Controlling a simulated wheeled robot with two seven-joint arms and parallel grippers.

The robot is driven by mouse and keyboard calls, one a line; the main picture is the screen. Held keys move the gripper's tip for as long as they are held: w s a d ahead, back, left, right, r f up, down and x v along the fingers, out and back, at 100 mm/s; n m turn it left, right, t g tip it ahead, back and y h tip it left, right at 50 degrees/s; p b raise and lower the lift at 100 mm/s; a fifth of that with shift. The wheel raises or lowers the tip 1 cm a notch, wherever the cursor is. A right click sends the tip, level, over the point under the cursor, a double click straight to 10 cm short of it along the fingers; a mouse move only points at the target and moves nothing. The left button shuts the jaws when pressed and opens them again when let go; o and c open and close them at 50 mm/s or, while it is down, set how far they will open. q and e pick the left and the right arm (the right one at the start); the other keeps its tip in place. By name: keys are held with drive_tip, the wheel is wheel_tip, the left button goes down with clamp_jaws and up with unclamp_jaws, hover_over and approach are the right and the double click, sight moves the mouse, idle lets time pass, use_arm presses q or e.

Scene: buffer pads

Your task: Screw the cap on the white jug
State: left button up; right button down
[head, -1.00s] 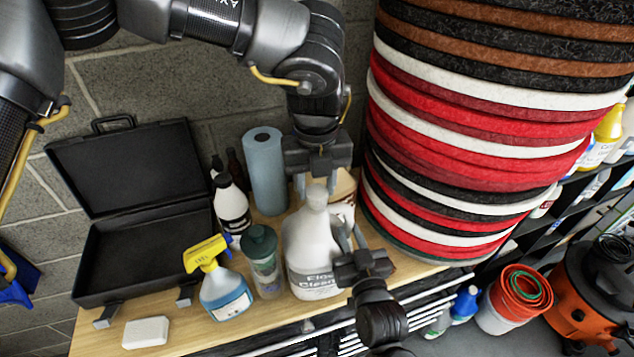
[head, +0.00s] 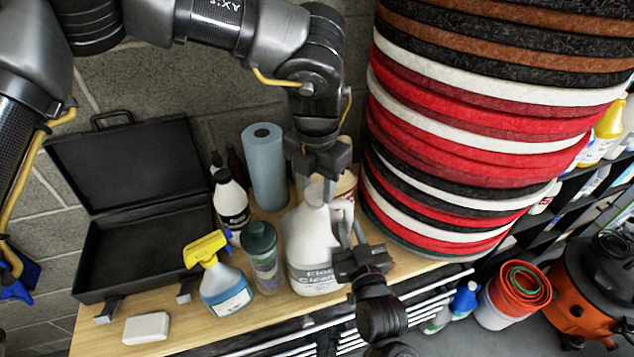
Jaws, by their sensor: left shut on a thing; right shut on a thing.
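The white jug (head: 308,248), labelled floor cleaner, stands upright at the front right of the wooden bench. My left gripper (head: 316,186) points down over the jug's mouth, shut on the white cap (head: 314,194) at the top of the neck. The cap is partly hidden between the fingers, and I cannot tell how far it sits on the thread. My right gripper (head: 348,232) comes from the front right and is shut on the jug at its handle side.
A teal-lidded bottle (head: 262,255) and a yellow-headed spray bottle (head: 222,285) stand left of the jug. A blue roll (head: 265,165) and a dark-capped white bottle (head: 231,205) stand behind. An open black case (head: 135,230) lies left. Stacked pads (head: 470,130) rise close on the right.

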use_arm(q)
drive_tip(key=m, duration=0.7)
drive_tip(key=shift+m, duration=0.3)
drive_tip(key=m, duration=1.5)
drive_tip(key=shift+s, duration=0.1)
drive_tip(key=m, duration=0.6)
drive_tip(key=shift+a+m, duration=0.1)
drive_tip(key=shift+m, duration=0.3)
drive_tip(key=o, duration=0.9)
drive_tip(key=shift+f, duration=0.1)
